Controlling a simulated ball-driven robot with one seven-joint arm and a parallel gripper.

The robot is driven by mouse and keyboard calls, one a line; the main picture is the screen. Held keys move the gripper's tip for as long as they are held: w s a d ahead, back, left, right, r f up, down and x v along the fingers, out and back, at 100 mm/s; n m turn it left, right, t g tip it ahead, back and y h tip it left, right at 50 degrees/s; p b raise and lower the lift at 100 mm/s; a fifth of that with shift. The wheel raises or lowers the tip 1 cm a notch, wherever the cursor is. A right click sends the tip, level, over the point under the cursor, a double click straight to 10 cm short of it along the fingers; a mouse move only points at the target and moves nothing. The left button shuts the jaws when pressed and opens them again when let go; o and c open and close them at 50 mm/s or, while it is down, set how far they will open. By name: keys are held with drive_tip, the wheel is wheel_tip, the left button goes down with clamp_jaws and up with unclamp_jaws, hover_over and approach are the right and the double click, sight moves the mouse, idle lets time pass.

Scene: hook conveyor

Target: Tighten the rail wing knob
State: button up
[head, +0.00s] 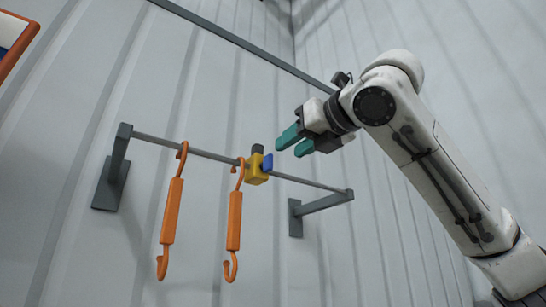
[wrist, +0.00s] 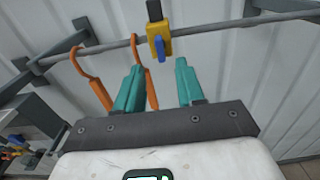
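A yellow clamp block (head: 254,174) sits on the grey rail (head: 212,155), with a blue wing knob (head: 267,163) on its side facing my gripper. The knob also shows in the wrist view (wrist: 160,49), hanging below the yellow block (wrist: 157,29). My gripper (head: 290,146) has teal fingers and is up and to the right of the knob in the head view. In the wrist view its fingers (wrist: 158,67) are apart, with nothing between them. The knob appears beyond the fingertips, in line with the gap, and apart from them.
Two orange hooks hang from the rail, one at the left (head: 171,210) and one (head: 234,220) close to the clamp's left. Grey brackets (head: 109,185) hold the rail to the ribbed wall. The rail right of the clamp is free. A long grey bar (head: 240,42) runs above.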

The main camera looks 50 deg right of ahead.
sight(272, 160)
drive_tip(key=p+x, duration=0.1)
drive_tip(key=x, duration=0.6)
drive_tip(key=shift+c, duration=0.2)
clamp_jaws()
